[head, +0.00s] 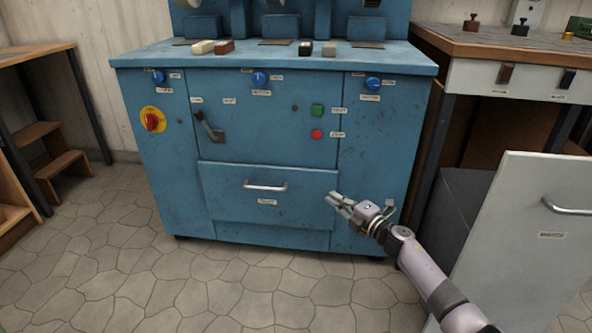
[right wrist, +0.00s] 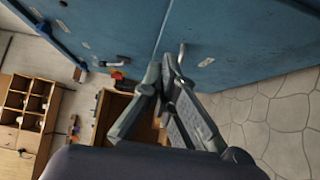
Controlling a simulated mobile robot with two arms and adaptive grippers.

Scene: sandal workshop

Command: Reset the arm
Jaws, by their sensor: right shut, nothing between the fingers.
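My right gripper (head: 341,203) is shut and empty in the head view. It is in front of the lower part of the blue machine cabinet (head: 180,200), just right of the drawer handle (head: 265,186). The right arm comes in from the lower right. In the right wrist view the two fingers of the gripper (right wrist: 166,75) meet near the middle, with the blue cabinet face (right wrist: 240,45) beyond them. I cannot tell from these views whether the fingertips touch the cabinet. My left gripper is not in view.
A white door panel with a handle (head: 568,207) stands at the right, close to my right arm. A wooden-topped bench (head: 500,45) is behind it. Wooden steps (head: 62,163) are at the left. The stone floor (head: 240,290) before the cabinet is clear.

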